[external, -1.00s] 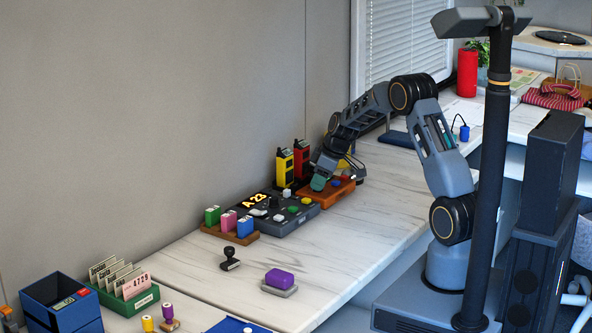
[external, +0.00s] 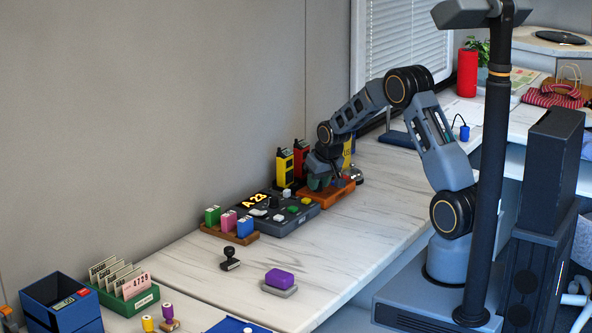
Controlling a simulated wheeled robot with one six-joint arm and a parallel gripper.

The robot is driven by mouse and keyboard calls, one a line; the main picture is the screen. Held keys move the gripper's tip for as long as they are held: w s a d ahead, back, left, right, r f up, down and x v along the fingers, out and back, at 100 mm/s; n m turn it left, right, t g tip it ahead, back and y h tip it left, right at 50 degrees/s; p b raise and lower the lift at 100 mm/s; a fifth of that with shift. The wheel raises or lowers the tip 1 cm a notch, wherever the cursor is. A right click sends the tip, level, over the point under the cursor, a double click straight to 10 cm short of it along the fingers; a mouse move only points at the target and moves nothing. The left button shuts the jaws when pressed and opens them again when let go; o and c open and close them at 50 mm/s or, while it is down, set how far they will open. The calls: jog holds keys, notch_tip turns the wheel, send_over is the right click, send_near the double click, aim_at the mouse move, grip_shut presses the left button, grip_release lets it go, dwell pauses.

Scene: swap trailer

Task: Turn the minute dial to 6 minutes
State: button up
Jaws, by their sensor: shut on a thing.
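My gripper (external: 319,183) points down at the left part of an orange box (external: 338,197) on the long white counter. It is shut on a small part on top of this box, which I take to be the minute dial. The jaws and wrist hide that part, so neither its pointer nor any minute marks can be read. A small red part (external: 347,180) shows on the box just right of the jaws.
A grey console (external: 290,221) with a lit display and several coloured buttons stands left of the box. Yellow (external: 284,167) and red (external: 301,158) upright devices stand behind. A silver dome (external: 356,174) is close on the right.

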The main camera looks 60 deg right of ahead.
jog(key=shift+m, duration=0.4)
jog(key=o, duration=0.9)
jog(key=shift+c, duration=0.2)
jog(key=v, duration=1.4)
jog(key=shift+a, duration=0.2)
jog(key=shift+w, duration=0.1)
